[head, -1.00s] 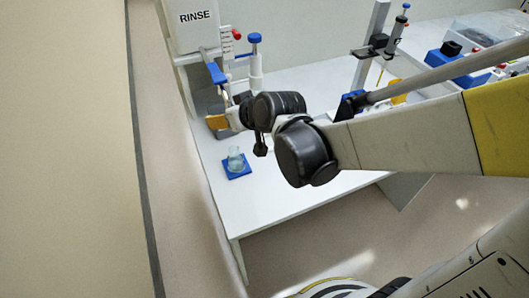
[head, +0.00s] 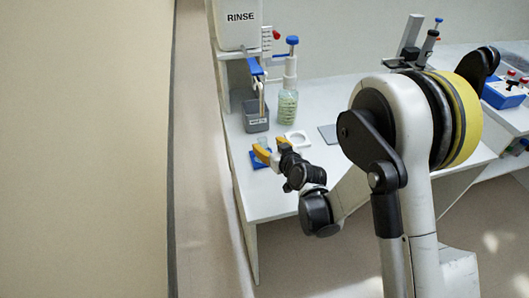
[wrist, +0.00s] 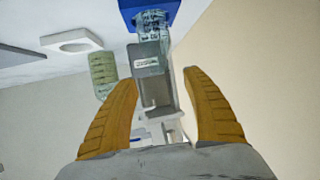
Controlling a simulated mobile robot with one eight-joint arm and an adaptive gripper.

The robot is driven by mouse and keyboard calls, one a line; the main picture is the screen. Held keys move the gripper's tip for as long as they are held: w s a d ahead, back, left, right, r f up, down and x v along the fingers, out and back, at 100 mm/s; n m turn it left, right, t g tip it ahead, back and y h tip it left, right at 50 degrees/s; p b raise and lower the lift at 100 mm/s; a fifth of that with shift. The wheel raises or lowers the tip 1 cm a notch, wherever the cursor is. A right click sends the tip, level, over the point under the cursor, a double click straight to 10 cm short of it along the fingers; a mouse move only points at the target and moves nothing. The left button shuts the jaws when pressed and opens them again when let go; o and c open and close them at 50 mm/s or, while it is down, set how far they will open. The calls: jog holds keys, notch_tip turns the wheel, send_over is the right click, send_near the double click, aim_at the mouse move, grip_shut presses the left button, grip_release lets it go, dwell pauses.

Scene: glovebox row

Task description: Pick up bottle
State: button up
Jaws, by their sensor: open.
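A small clear glass vessel with dark markings (wrist: 152,24) stands on a blue pad (wrist: 150,5), at the top of the wrist view. In the head view the blue pad (head: 256,163) is partly hidden by my gripper, and only a little of the glass shows. A greenish bottle (head: 287,106) with a blue-topped dispenser stands farther back on the bench; it also shows in the wrist view (wrist: 103,74). My gripper (head: 273,149) is open, its yellow fingers beside the pad. In the wrist view (wrist: 159,80) nothing is between its fingertips at their depth.
A grey labelled bin (head: 257,117) stands behind the pad. A white holder with a round opening (head: 297,139) and a grey plate (head: 328,133) lie to the right. The RINSE unit (head: 238,25) is at the back left. The bench's front left is clear.

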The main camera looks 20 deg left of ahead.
aim_at(261, 138)
jog(key=b+x, duration=0.2)
jog(key=x, duration=0.3)
jog(key=shift+w+a+f, duration=0.15)
jog(key=shift+w, duration=0.1)
grip_shut()
